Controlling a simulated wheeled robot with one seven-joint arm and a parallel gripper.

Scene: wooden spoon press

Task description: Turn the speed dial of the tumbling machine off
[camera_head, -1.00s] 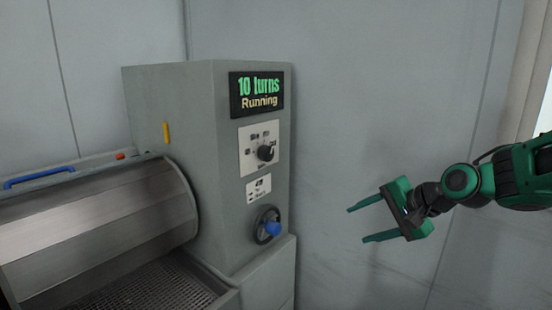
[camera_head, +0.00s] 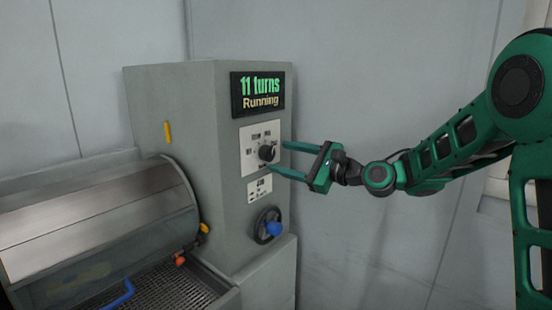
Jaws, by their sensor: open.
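The tumbling machine's grey cabinet (camera_head: 176,120) stands left of centre. Its display (camera_head: 257,93) reads "11 turns" and "Running". Below the display, the black speed dial (camera_head: 267,153) sits on a white panel with several marks; the marks are too small to read. My green gripper (camera_head: 281,160) is open and empty, level with the dial. One fingertip is above the dial and the other below it, both near its right side. I cannot tell whether they touch the panel.
A dark handwheel with a blue knob (camera_head: 274,228) is below the dial. The metal drum (camera_head: 100,225) lies at the left above a mesh tray (camera_head: 190,288). The wall right of the cabinet is clear.

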